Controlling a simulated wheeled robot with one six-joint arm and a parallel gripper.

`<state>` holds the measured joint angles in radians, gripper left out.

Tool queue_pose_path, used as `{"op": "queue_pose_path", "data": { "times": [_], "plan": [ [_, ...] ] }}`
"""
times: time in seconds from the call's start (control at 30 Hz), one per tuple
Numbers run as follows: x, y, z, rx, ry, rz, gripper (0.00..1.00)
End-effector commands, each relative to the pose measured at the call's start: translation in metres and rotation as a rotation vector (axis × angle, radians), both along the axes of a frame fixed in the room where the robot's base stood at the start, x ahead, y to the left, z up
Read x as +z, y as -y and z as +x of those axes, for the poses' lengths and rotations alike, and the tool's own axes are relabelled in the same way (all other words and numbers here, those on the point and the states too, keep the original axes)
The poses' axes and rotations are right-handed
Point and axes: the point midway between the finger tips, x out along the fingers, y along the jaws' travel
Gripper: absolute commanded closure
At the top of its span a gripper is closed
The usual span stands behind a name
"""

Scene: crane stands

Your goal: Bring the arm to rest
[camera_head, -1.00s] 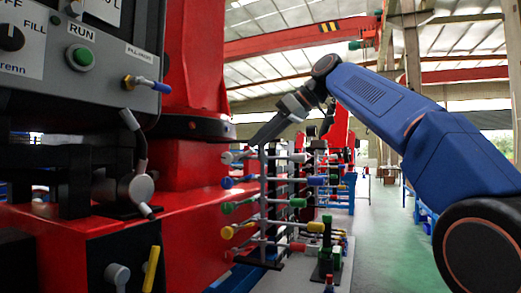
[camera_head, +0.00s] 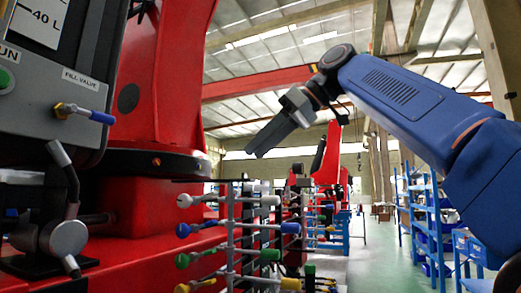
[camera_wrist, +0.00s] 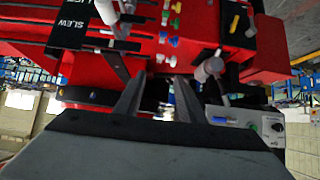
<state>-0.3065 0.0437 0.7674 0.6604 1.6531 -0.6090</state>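My gripper (camera_head: 252,154) is at the end of my blue arm, pointing down and left in the head view. It is in the air above and behind the rack of coloured levers as seen there, and touches nothing that I can see. In the wrist view my gripper (camera_wrist: 159,82) shows two dark fingers set apart with nothing between them. The gap is empty, with red machinery and coloured levers beyond it.
A rack of levers (camera_head: 230,240) with coloured knobs stands below my gripper. A grey control panel (camera_head: 60,85) with a blue-handled fill valve (camera_head: 85,114) is at left, beside the red crane (camera_head: 185,60). Blue shelves (camera_head: 430,220) stand right; green floor lies between.

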Motion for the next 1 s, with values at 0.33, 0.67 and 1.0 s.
{"op": "queue_pose_path", "data": {
  "times": [0.33, 0.67, 1.0],
  "plan": [
    [0.000, 0.000, 0.000, -0.001, -0.001, 0.000, 0.64],
    [-0.040, 0.031, 0.002, -0.151, -0.079, -0.017, 0.64],
    [-0.154, 0.106, -0.013, -0.468, -0.219, -0.068, 0.64]
  ]
}}
